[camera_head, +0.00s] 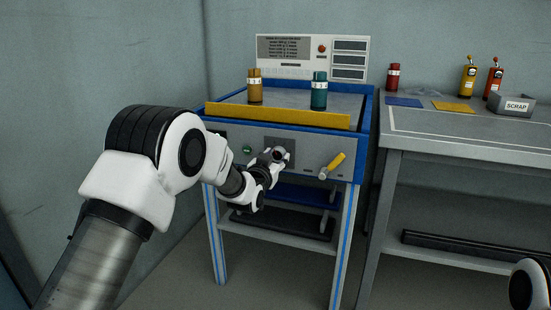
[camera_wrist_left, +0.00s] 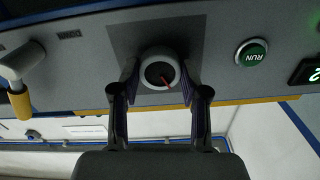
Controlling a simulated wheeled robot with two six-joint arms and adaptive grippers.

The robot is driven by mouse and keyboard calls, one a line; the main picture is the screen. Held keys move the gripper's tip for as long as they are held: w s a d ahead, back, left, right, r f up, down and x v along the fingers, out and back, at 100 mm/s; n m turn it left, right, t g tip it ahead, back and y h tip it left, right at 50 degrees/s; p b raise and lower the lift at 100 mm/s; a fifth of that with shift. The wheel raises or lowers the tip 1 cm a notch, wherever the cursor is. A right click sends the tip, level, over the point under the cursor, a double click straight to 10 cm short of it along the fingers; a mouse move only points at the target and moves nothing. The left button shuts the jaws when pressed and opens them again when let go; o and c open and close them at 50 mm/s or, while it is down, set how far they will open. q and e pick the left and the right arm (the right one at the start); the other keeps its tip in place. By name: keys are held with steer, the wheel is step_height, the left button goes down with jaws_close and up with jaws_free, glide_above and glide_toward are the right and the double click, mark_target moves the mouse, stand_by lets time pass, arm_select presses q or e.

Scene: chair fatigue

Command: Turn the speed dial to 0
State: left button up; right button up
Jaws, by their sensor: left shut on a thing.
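The speed dial is a round grey knob with a dark face (camera_wrist_left: 156,72) on a dark square plate of the machine's front panel (camera_head: 228,148). A thin red mark on its face shows in the left wrist view, slanting toward the picture's lower right. My left gripper (camera_wrist_left: 158,84) is shut on the dial, one finger on each side of it. In the head view my left gripper (camera_head: 272,160) is at the panel and covers much of the dial. Scale marks or numbers around the dial cannot be read. My right gripper is out of view.
A green RUN button (camera_wrist_left: 252,53) and a lit display (camera_wrist_left: 312,72) are beside the dial. A yellow-handled lever (camera_head: 333,165) sticks out right of it. Above are a yellow bar (camera_head: 280,117) and two canisters, brown (camera_head: 255,88) and teal (camera_head: 319,92). A bench (camera_head: 470,135) stands right.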

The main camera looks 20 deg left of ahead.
arm_select(q)
steer(key=shift+r+n+p, duration=0.15)
steer(key=shift+n+p, duration=0.85)
steer(key=shift+p, duration=0.05)
steer(key=n+p, duration=0.2)
steer(key=shift+n, duration=0.3)
steer(key=shift+n+p, duration=0.8)
steer(key=shift+n, duration=0.4)
steer(key=shift+n+p, duration=0.65)
steer(key=shift+n, duration=0.75)
steer(key=shift+f, duration=0.2)
steer(key=o, duration=1.1)
steer(key=shift+o, duration=0.2)
